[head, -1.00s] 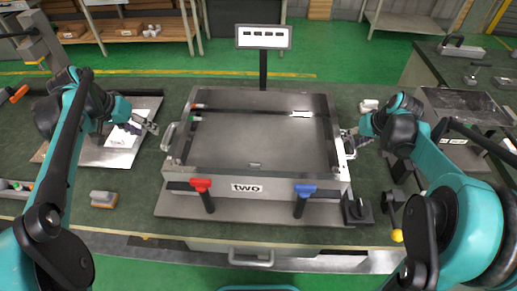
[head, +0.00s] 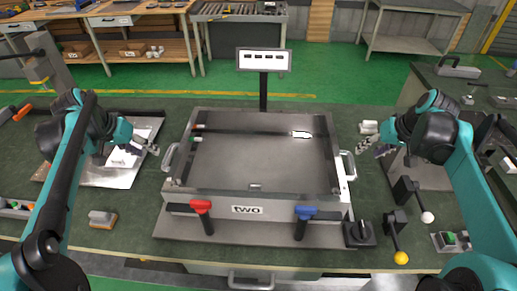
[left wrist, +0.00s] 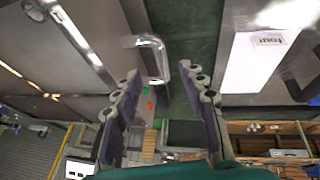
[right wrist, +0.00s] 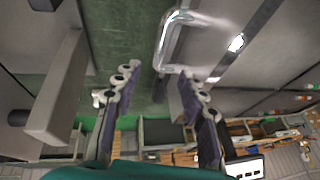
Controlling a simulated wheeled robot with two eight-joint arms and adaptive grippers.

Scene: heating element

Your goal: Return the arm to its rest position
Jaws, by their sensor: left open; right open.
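My left gripper (head: 148,147) is open and empty, over the bench between the plate on the left and the left side handle of the tray. In the left wrist view its fingers (left wrist: 163,90) are spread, with the metal handle (left wrist: 152,55) beyond them. My right gripper (head: 352,155) is open beside the right side handle (head: 347,165) of the tray. In the right wrist view its fingers (right wrist: 155,85) are apart, with a metal handle (right wrist: 172,38) beyond them; I see nothing held. The grey metal tray (head: 262,197) labelled "two" sits between both arms.
Red (head: 201,206) and blue (head: 305,213) clamp levers stand at the tray's front. A small display (head: 264,60) rises behind it. Levers with white (head: 427,217) and yellow (head: 401,258) knobs stand at the right front. A grey-orange block (head: 102,219) lies at the left front.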

